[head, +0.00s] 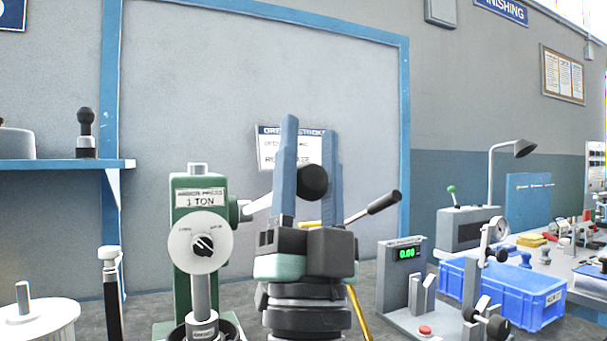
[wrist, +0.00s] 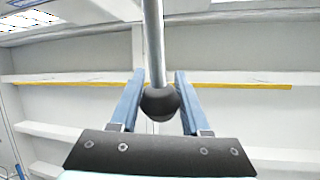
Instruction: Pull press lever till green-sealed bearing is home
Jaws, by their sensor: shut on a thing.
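The green press (head: 184,255), labelled 1 TON, stands left of my gripper in the head view. Its pale lever rod (head: 258,204) runs from the press's right side to a black ball knob (head: 313,182). My gripper (head: 309,128) points up, its two blue fingers on either side of the knob, shut on it. In the wrist view the knob (wrist: 160,104) sits between the fingers (wrist: 158,76), with the rod (wrist: 153,40) rising from it. The press ram (head: 205,293) points down at the bottom of the head view. I cannot make out the green-sealed bearing or its seat.
Right of my gripper, a black-handled lever (head: 384,202) sticks out; its base is hidden. A gauge stand with a green display (head: 407,253) and a blue bin (head: 533,310) stand further right. A blue shelf (head: 60,164) is at left.

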